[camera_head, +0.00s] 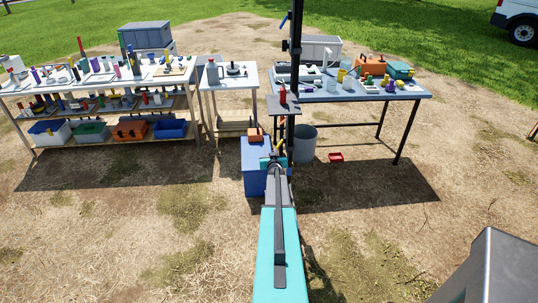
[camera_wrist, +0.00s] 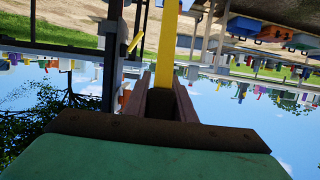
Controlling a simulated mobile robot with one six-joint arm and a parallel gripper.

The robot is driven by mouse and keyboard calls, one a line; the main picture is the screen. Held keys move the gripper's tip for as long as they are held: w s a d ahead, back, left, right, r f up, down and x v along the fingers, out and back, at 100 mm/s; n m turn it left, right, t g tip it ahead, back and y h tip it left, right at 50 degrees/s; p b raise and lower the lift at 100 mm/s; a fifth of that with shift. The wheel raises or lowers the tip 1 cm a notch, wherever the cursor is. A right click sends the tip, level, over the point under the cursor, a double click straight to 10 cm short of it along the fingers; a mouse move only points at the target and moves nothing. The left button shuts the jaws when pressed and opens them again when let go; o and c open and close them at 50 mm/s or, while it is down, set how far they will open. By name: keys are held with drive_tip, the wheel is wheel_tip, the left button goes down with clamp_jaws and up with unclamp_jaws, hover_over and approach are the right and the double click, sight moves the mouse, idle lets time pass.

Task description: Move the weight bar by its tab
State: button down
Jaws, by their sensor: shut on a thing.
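In the wrist view, my gripper (camera_wrist: 163,80) has its two brown fingers closed around a narrow yellow strip (camera_wrist: 169,38). The strip runs from between the fingers out past the top edge, and looks like the weight bar or its tab; which part it is I cannot tell. In the head view, my gripper (camera_head: 279,152) is at the far end of my teal arm, close beside a dark upright post (camera_head: 296,60). There the held piece is very small and partly hidden by my arm and the post.
A blue cooler (camera_head: 256,182) and a grey bucket (camera_head: 304,146) stand on the ground by the post. A crowded blue-grey table (camera_head: 405,94) is at right, a small white table (camera_head: 208,86) at centre, and a long shelved bench (camera_head: 55,90) at left. Open dirt lies in front.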

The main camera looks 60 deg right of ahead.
drive_tip(key=shift+s+d+f, duration=0.1)
drive_tip(key=shift+s+f, duration=0.1)
drive_tip(key=shift+f, duration=0.25)
drive_tip(key=c, duration=1.9)
unclamp_jaws()
drive_tip(key=o, duration=0.4)
drive_tip(key=shift+w+d+f, duration=0.1)
drive_tip(key=shift+f, duration=0.05)
drive_tip(key=shift+r, duration=0.25)
drive_tip(key=shift+b+v, duration=0.95)
drive_tip(key=shift+v, duration=6.05)
drive_tip(key=shift+w, duration=0.15)
